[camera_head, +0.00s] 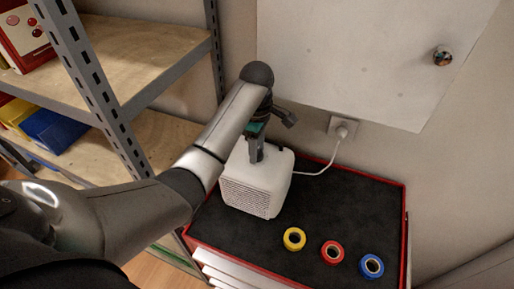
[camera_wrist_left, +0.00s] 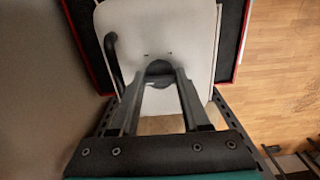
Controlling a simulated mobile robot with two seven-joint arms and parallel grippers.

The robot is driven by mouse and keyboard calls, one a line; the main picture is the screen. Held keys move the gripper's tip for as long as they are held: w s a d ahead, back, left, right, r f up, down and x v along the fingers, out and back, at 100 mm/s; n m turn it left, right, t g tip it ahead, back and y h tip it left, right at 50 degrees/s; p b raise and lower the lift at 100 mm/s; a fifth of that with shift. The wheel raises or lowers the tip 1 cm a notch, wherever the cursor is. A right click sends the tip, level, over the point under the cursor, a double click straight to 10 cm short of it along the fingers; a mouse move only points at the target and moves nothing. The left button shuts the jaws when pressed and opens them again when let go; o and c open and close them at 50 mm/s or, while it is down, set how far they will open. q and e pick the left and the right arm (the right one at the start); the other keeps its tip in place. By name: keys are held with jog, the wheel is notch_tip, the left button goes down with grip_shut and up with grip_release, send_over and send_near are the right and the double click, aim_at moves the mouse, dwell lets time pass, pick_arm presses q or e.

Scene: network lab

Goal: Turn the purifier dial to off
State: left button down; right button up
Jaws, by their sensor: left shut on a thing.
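The white purifier (camera_head: 257,186) stands upright on the black top of a red-edged cabinet in the head view. It also shows from above in the left wrist view (camera_wrist_left: 185,28). The dark round dial (camera_wrist_left: 159,69) is on its top face in the left wrist view. My left gripper (camera_head: 257,157) points down at the purifier's top, and its fingers (camera_wrist_left: 160,74) are shut on the dial, one on each side. The arm and fingers hide most of the dial in the head view. Its exact setting cannot be read. My right gripper is not in view.
Yellow (camera_head: 294,239), red (camera_head: 332,252) and blue (camera_head: 371,266) tape rolls lie at the cabinet's front. A white cord runs from the purifier to a wall socket (camera_head: 342,128). A metal shelf (camera_head: 105,85) stands close on the left.

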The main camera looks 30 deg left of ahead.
pick_arm(q)
jog(key=shift+a, duration=0.1)
dwell(0.3)
jog(key=shift+c, duration=1.8)
grip_release()
notch_tip(320, 180, up, 3)
jog(key=shift+w+f, duration=0.1)
jog(key=shift+f, duration=0.05)
jog(key=shift+w+r, duration=0.2)
jog(key=shift+r, duration=0.65)
jog(key=shift+s+r+b, duration=0.2)
jog(key=shift+r+b, duration=0.1)
jog(key=shift+r, duration=0.05)
notch_tip(320, 180, up, 10)
jog(key=shift+s+r, duration=0.1)
